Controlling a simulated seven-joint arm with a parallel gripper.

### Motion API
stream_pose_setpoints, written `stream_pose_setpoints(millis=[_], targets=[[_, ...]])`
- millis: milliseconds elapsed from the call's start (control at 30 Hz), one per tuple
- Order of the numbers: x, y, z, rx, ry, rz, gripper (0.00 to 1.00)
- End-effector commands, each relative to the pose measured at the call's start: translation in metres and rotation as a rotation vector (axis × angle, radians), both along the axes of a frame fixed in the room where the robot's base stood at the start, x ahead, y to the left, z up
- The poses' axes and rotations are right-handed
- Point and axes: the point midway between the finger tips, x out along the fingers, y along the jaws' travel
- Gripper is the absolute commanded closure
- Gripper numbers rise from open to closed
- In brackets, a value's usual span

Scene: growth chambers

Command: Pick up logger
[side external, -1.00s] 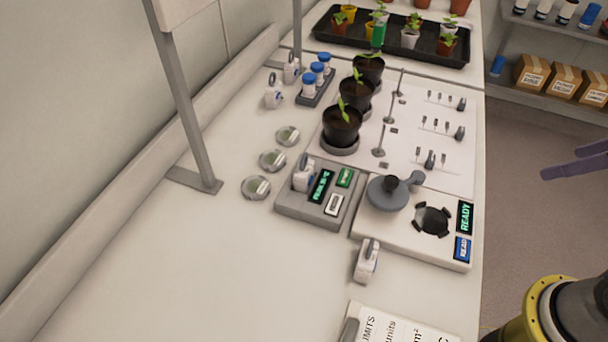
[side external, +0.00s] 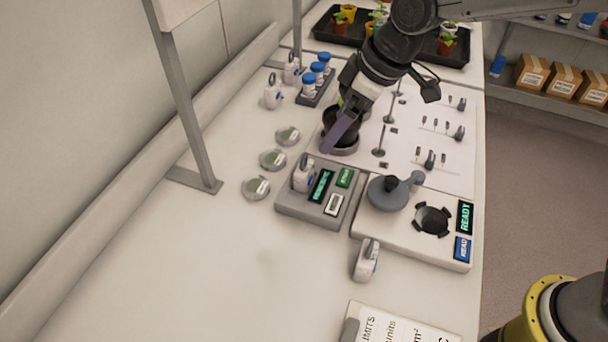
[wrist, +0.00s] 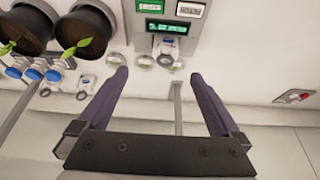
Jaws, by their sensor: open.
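Several small white loggers with dark loops are in view. One logger (side external: 303,175) sits in the grey dock (side external: 285,207), left of its green display; it also shows in the wrist view (wrist: 168,46). Another logger (side external: 367,260) stands alone on the bench in front. Two more, a nearer one (side external: 272,92) and a farther one (side external: 291,70), stand at the back left. My gripper (side external: 329,146) hangs above the bench by the black pots, up and right of the docked logger. In the wrist view its purple fingers (wrist: 158,80) are spread wide with nothing between them.
Black pots with seedlings (side external: 340,148) stand just behind the dock, partly hidden by my arm. Round clear dishes (side external: 256,187) lie left of it. A metal post (side external: 187,110) rises at the left. A white device with a READY screen (side external: 465,217) is right.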

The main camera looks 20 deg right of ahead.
Motion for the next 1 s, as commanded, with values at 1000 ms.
stream_pose_setpoints(millis=[1000], targets=[[0.030, 0.046, -0.117, -0.002, 0.004, 0.009, 0.00]])
